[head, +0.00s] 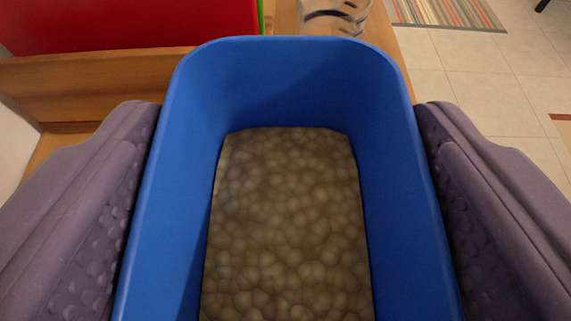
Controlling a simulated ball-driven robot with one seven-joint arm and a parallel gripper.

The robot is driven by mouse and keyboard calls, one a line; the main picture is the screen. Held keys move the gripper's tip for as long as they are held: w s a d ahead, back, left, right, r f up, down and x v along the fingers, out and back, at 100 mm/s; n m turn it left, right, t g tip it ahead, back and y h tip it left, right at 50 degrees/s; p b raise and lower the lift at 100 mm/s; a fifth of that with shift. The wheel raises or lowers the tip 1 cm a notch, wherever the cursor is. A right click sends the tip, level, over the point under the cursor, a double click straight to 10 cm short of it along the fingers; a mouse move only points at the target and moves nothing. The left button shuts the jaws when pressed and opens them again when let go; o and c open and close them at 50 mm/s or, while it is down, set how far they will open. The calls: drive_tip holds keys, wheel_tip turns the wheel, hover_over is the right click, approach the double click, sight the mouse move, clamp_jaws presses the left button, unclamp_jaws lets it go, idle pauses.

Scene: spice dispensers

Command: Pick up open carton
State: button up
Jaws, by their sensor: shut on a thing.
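The open carton (393,160) is a blue, open-topped container with rounded corners, and it fills the middle of the head view. Its inside shows a bumpy, beige-brown filling (285,225). My gripper (288,200) has one purple, textured finger on the left side of the carton and one on the right side. The fingers are shut on its outer walls. The near end of the carton is cut off by the bottom of the view, and its underside is hidden.
Behind the carton is a wooden surface (95,85) with a red panel (110,22) at the upper left. A shiny patterned jar-like object (335,17) stands just beyond the carton's far rim. A tiled floor (490,90) with a striped rug (440,12) lies at the right.

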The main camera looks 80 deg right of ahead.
drive_tip(key=s+a+r+p, duration=0.1)
drive_tip(key=s+a+p, duration=0.1)
drive_tip(key=s+p, duration=0.7)
drive_tip(key=s, duration=0.6)
drive_tip(key=shift+s+r, duration=0.2)
drive_tip(key=shift+s, duration=0.2)
